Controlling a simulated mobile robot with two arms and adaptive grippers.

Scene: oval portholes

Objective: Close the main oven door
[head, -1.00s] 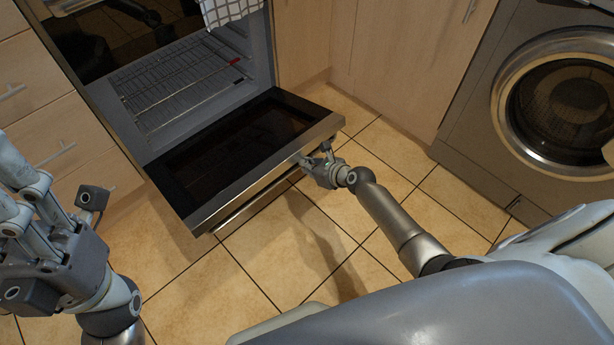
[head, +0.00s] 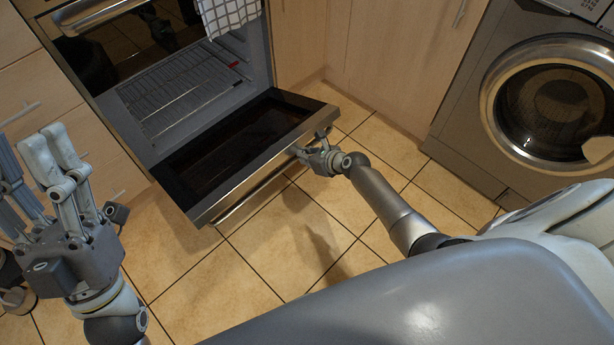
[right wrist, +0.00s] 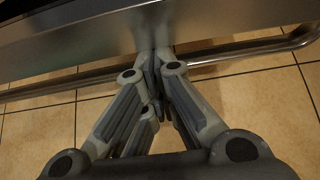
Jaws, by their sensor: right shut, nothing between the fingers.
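The main oven door (head: 265,152) is folded down and open, its dark glass inner face upward and its steel front edge toward me. A bar handle (head: 255,192) runs along the outer face below that edge. My right gripper (head: 303,152) is at the door's front edge, near the right part of the handle. In the right wrist view its fingertips (right wrist: 158,62) are together and empty, overlapping the handle (right wrist: 230,52) just under the door panel (right wrist: 215,22); contact is unclear. My left gripper (head: 45,155) is raised at the left, away from the door; its finger opening is unclear.
The oven cavity (head: 190,125) holds a wire rack (head: 175,88). A checked towel (head: 228,14) hangs above it. Drawers (head: 65,120) stand left, a wood cabinet (head: 395,60) and a washing machine (head: 545,105) right. The tiled floor (head: 200,290) before the door is clear.

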